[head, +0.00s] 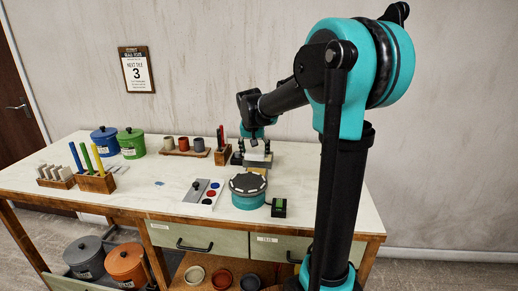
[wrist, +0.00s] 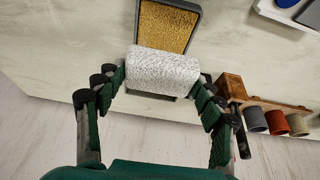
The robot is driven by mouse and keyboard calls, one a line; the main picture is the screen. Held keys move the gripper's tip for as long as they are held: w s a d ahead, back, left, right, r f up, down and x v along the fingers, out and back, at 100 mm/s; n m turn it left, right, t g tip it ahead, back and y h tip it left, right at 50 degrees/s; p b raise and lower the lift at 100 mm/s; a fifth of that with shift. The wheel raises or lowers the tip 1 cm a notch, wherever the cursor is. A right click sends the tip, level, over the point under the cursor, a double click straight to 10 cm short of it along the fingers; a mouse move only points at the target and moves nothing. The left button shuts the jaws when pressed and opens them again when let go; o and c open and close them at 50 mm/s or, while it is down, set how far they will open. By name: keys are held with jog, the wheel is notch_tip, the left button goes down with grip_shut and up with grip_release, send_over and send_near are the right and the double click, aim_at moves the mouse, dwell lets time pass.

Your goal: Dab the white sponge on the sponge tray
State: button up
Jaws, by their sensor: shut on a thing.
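My gripper (head: 254,155) is at the back right of the table and is shut on the white sponge (wrist: 163,70). In the wrist view my gripper (wrist: 160,88) has one finger on each short side of the speckled white block. The sponge also shows as a pale block in the head view (head: 257,157). The sponge tray (wrist: 198,22), dark-rimmed with a golden-brown textured surface, lies beneath and beyond the sponge. The sponge covers part of the tray. I cannot tell whether the sponge touches it. The tray's tan surface shows small in the head view (head: 257,170).
A turntable (head: 248,190) and a small black-green box (head: 279,207) stand in front. A wooden holder (head: 222,155) with tools and a rack of cups (head: 184,151) are close on the left. Lidded pots (head: 131,142) stand farther left. The table's right end is clear.

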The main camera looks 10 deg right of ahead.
aim_at(255, 160)
jog(key=shift+d+f, duration=0.1)
jog(key=shift+f, duration=2.9)
jog(key=shift+f, duration=0.55)
jog(key=shift+r, duration=0.1)
jog(key=shift+r, duration=3.4)
